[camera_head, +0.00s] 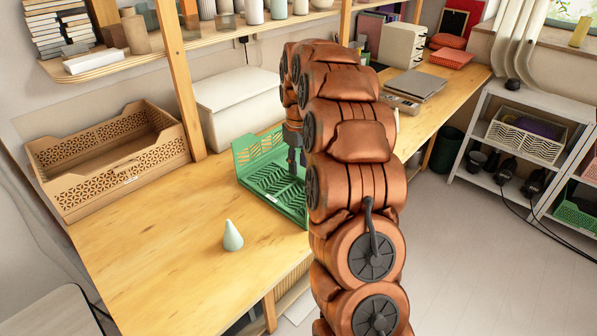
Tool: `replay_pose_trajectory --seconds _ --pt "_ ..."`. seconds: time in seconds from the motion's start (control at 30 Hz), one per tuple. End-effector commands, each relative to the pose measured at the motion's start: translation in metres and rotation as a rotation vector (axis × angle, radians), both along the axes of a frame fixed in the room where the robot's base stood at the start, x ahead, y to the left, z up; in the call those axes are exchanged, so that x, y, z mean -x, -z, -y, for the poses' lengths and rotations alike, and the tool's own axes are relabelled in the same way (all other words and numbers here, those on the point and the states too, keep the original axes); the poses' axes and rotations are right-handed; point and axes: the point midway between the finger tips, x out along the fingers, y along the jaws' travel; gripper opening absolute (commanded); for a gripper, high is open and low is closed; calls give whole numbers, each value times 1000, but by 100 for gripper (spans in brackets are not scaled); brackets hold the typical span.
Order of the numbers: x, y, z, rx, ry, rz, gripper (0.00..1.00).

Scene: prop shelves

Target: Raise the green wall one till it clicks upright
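A green slotted folding crate (262,150) sits on the wooden table, in the middle of the picture. Its back wall stands up, and its slotted floor (272,186) shows in front of that wall. The left and near sides look low and open. My copper-coloured arm hides the crate's right part, so I cannot tell how that side stands. My dark gripper (296,164) points down over the right part of the crate. Its fingertips are small and partly hidden by my arm. I cannot tell whether they are open or touching the crate.
A tan crate (105,158) stands at the left, a white box (238,98) behind. A wooden post (178,80) and shelf (120,62) rise at the back. The table's front left is mostly clear.

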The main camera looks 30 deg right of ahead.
Motion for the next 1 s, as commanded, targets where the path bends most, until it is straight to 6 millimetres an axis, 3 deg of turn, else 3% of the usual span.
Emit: replay_pose_trajectory --seconds 0.23,0.53,0.87,1.0 --pt "2 31 0 -2 1 -5 35" --pt "1 35 0 -1 1 -1 35" --pt "1 34 0 -1 1 -1 2" --pt "1 34 0 -1 1 0 0"
